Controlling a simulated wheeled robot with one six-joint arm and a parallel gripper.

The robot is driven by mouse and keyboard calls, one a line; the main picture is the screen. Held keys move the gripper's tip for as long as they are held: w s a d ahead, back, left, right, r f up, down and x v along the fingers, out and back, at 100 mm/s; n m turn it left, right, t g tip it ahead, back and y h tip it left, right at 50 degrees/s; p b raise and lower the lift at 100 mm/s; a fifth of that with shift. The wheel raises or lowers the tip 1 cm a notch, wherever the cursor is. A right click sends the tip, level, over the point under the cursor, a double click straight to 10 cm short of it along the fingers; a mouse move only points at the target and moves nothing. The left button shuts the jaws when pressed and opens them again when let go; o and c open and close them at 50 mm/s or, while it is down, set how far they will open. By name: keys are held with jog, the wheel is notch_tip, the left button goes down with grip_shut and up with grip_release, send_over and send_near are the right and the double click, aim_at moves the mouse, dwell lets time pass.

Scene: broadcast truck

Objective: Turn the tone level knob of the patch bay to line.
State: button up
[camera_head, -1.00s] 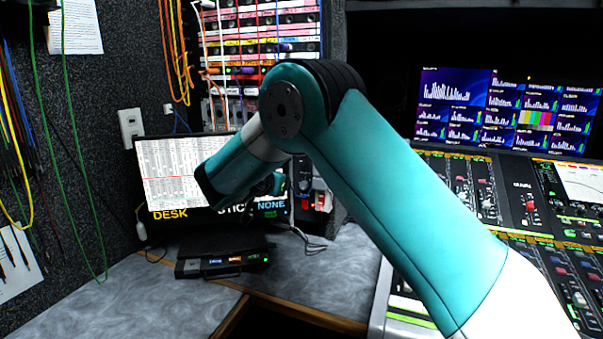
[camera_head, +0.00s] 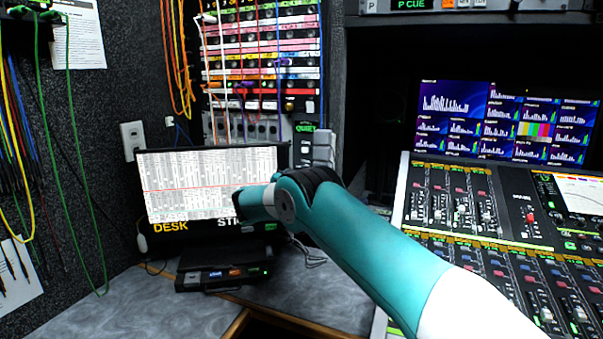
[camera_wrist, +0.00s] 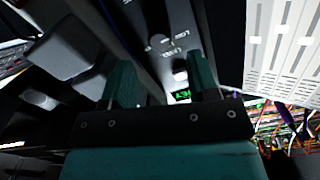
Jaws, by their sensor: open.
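The patch bay (camera_head: 262,58) is the rack of coloured rows with plugged cables at the back in the head view. In the wrist view a dark panel (camera_wrist: 150,18) runs between my fingers, with a small round grey knob (camera_wrist: 158,42) beside white lettering that is blurred and tilted. A second, pale round part (camera_wrist: 180,75) sits nearer the fingers. I cannot read which way the knob points. My gripper (camera_wrist: 160,68) is open and empty, with its fingers apart and the knob just beyond them. In the head view my arm hides the gripper.
A monitor (camera_head: 200,185) stands on the desk below the patch bay, with a small dark box (camera_head: 222,276) before it. A mixing console (camera_head: 480,210) fills the right. Cables hang at left and across the rack. The front-left desk is clear.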

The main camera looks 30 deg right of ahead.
jog(key=shift+x, duration=2)
jog(key=c, duration=0.9)
